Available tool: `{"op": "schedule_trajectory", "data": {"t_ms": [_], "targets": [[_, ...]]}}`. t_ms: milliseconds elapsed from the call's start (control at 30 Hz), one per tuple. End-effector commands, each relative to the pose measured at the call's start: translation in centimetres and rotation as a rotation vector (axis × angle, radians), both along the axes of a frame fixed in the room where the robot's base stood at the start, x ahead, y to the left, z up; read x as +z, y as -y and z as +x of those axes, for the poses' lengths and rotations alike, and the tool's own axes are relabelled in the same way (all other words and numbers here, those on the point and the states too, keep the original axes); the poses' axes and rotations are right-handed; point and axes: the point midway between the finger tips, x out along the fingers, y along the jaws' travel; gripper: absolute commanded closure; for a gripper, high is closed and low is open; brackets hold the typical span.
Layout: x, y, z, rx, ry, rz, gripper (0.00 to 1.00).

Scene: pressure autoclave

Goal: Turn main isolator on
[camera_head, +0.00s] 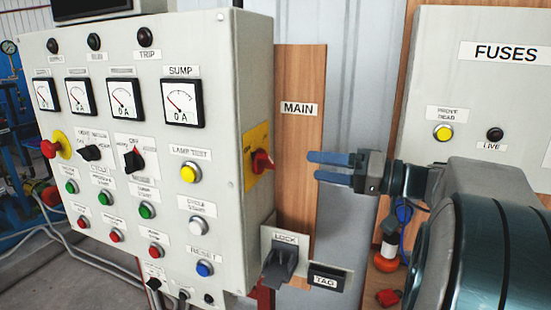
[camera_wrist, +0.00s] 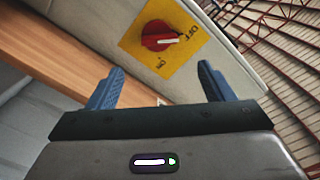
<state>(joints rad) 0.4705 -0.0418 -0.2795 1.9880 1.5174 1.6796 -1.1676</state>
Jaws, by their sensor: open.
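The main isolator is a red rotary knob (camera_head: 262,162) on a yellow plate (camera_head: 256,142), on the right side wall of the grey control panel. A wooden board beside it carries the MAIN label (camera_head: 299,109). In the wrist view the red knob (camera_wrist: 162,38) has a white pointer mark turned toward OFF; the ON mark is at the plate's lower part. My gripper (camera_head: 312,167) has blue fingers, apart and empty, pointing left at the knob with a gap between. In the wrist view the knob lies beyond and between the open fingertips (camera_wrist: 160,75).
The panel front (camera_head: 120,185) holds gauges, buttons and selector switches. Below the isolator are a LOCK bracket (camera_head: 285,252) and a TAG holder (camera_head: 327,277). The FUSES box (camera_head: 480,90) stands at right, beyond my arm. The space between gripper and knob looks clear.

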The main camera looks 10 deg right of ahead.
Motion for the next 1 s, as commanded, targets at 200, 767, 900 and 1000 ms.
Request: {"op": "schedule_trajectory", "data": {"t_ms": [200, 767, 900, 1000], "targets": [[0.3, -4.1, 2.8, 0.004, -0.004, 0.001, 0.25], [-0.1, -8.2, 5.9, 0.001, -0.004, 0.0, 0.25], [-0.1, -8.2, 5.9, 0.001, -0.004, 0.0, 0.25], [-0.1, -8.2, 5.9, 0.001, -0.004, 0.0, 0.51]]}}
